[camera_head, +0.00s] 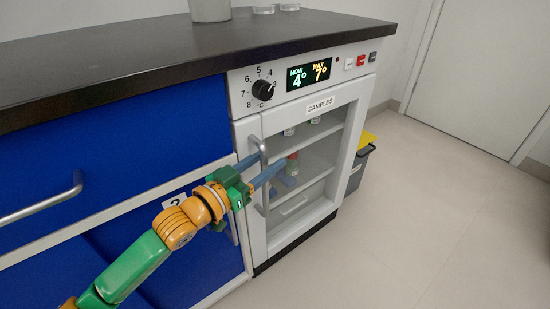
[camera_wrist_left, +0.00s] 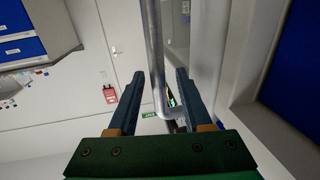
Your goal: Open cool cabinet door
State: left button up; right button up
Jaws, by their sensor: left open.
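The cool cabinet (camera_head: 300,180) is white with a glass door (camera_head: 325,130) marked "SAMPLES"; the door looks closed. Its vertical metal handle (camera_head: 264,150) is on the door's left side and also shows in the left wrist view (camera_wrist_left: 154,50). My left gripper (camera_head: 271,158) is open at the handle. In the left wrist view, its two fingers (camera_wrist_left: 160,73) stand on either side of the bar, with gaps visible. Whether a finger touches the bar cannot be told. My right gripper is not in view.
Blue drawers (camera_head: 110,130) with a bar handle (camera_head: 40,200) are left of the cabinet under a dark countertop (camera_head: 150,55). A control panel with a dial (camera_head: 262,90) is above the door. The floor in front is clear.

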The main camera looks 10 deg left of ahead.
pick_arm(q)
jog(key=shift+x, duration=1.3)
grip_shut()
dwell(0.5)
